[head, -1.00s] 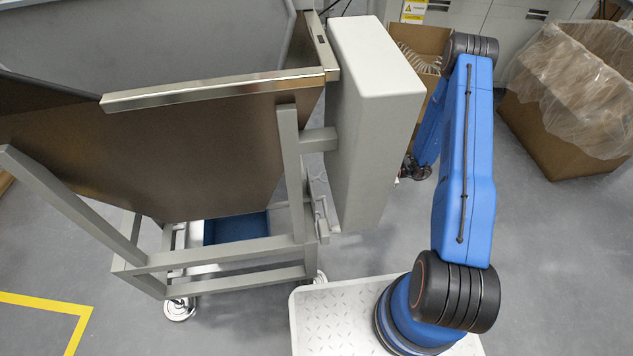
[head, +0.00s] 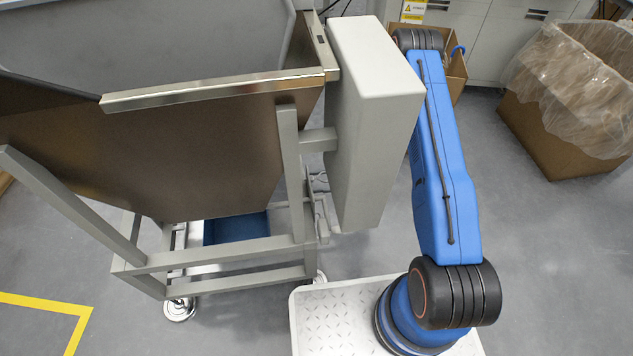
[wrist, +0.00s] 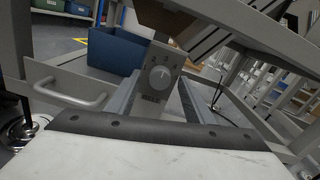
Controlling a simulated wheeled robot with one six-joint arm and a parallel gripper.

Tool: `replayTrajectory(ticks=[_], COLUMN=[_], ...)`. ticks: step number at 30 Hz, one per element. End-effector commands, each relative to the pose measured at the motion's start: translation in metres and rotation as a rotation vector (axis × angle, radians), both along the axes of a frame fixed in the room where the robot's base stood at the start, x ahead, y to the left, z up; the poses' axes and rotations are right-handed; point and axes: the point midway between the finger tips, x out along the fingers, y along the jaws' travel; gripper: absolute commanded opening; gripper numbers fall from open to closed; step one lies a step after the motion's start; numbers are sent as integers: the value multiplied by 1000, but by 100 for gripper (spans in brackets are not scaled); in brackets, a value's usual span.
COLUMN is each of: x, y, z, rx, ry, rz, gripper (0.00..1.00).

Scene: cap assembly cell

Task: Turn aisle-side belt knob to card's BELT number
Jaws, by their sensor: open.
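The belt knob (wrist: 160,77) is a round grey dial on a small grey plate (wrist: 159,55), facing me in the middle of the wrist view. A pale mark on the knob points roughly up; the figures around it are too small to read. My gripper (wrist: 159,86) is open and empty, its two grey fingers reaching forward on either side of the knob in the picture. I cannot tell whether they touch it. In the head view the gripper is hidden behind the grey box and my arm. No card with a BELT number can be made out.
A blue bin (wrist: 116,53) stands left of the knob, above a grey handle (wrist: 72,96). Sloping grey frame bars close in on the right. In the head view the hopper (head: 190,150) and grey box (head: 370,120) stand left of my arm; a lined carton (head: 560,125) stands right.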

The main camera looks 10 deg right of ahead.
Motion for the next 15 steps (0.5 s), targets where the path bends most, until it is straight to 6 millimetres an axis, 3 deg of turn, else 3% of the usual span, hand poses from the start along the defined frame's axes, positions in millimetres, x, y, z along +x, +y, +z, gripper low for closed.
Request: replayTrajectory(ticks=[12,15], x=[0,0], y=[7,7], z=[0,0], rx=[0,0], ry=[0,0], rz=[-1,-1], gripper=[48,24])
